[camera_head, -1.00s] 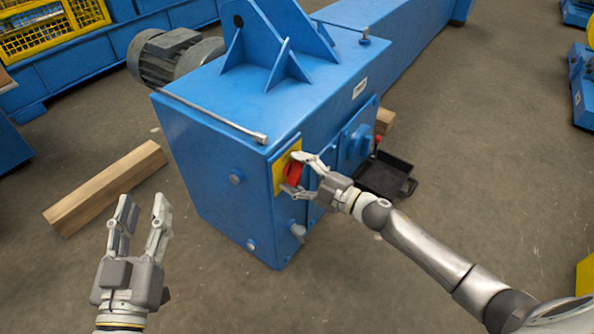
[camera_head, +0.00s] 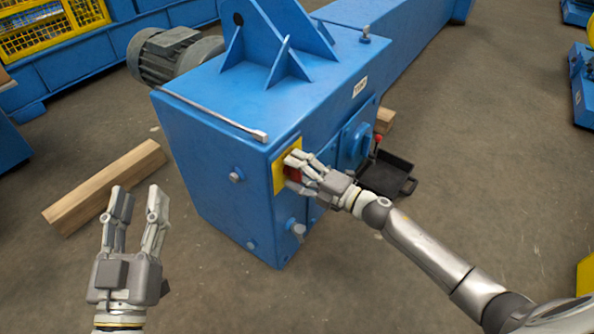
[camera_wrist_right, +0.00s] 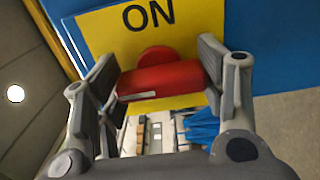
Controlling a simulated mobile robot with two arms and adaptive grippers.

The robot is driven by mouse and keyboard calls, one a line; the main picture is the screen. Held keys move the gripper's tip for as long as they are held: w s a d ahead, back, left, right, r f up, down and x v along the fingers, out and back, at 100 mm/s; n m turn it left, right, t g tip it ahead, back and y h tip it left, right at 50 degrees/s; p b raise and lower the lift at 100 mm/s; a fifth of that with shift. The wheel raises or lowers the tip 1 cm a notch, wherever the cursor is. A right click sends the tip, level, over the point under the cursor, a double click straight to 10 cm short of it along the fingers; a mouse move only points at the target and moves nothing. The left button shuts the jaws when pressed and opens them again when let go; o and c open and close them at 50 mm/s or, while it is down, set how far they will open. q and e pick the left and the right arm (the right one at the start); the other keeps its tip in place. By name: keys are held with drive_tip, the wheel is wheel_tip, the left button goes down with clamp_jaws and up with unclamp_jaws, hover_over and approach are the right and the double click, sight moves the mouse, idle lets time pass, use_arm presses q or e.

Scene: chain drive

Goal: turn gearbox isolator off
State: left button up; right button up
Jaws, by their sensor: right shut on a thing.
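The gearbox isolator is a red handle (camera_head: 292,174) on a yellow plate (camera_head: 279,176) at the near corner of the blue gearbox housing (camera_head: 218,110). My right gripper (camera_head: 294,172) is shut on the red handle and hides part of it. In the right wrist view the handle (camera_wrist_right: 165,78) lies roughly crosswise between the two fingers, below the word ON on the yellow plate (camera_wrist_right: 185,30). The rest of the plate's lettering is hidden. My left gripper (camera_head: 138,205) is open and empty, over the floor at lower left.
A steel bar (camera_head: 212,114) lies on top of the housing near its edge. A grey motor (camera_head: 172,55) is behind it. A wooden beam (camera_head: 105,187) lies on the floor at left. A black tray (camera_head: 388,172) is on the floor to the right.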

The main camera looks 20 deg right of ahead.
idle(0.3)
drive_tip(key=o, duration=1)
drive_tip(key=v, duration=1.2)
